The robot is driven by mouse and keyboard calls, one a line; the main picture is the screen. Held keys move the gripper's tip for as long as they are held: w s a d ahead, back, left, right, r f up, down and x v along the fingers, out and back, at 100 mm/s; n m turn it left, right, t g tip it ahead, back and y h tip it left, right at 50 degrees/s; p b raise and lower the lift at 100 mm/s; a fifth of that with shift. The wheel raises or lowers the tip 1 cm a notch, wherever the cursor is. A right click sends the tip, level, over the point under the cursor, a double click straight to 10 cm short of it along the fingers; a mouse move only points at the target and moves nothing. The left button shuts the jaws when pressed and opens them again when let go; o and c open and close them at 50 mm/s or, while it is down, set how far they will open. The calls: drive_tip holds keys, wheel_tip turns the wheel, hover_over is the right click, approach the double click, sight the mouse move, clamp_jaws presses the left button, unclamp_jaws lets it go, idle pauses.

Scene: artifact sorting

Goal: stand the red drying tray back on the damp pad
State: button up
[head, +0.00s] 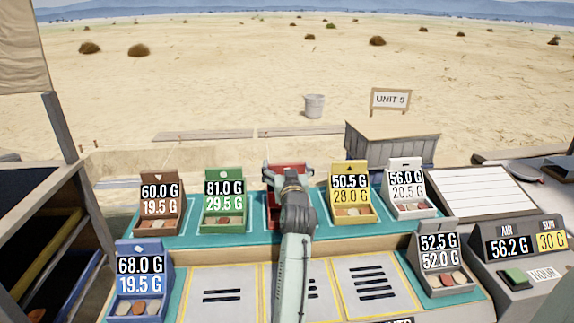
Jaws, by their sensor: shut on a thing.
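The red drying tray (273,213) is in the middle of the back row, mostly hidden behind my arm. Its red back panel shows between the fingers of my gripper (287,168), which is shut on its upper part. The tray looks upright. My arm hides its base, so I cannot tell whether it touches the surface below. A teal pad (262,233) runs along the back row under the trays; I cannot tell whether it is the damp pad.
Green (223,205) and brown (161,205) trays stand left of the red one, yellow (352,210) and white (408,195) ones right. A blue tray (139,305) and a grey tray (443,280) stand in front. A console (515,262) is at right. Lined panels (222,280) lie clear in front.

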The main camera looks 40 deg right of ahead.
drive_tip(key=shift+f, duration=0.1)
drive_tip(key=o, duration=1.7)
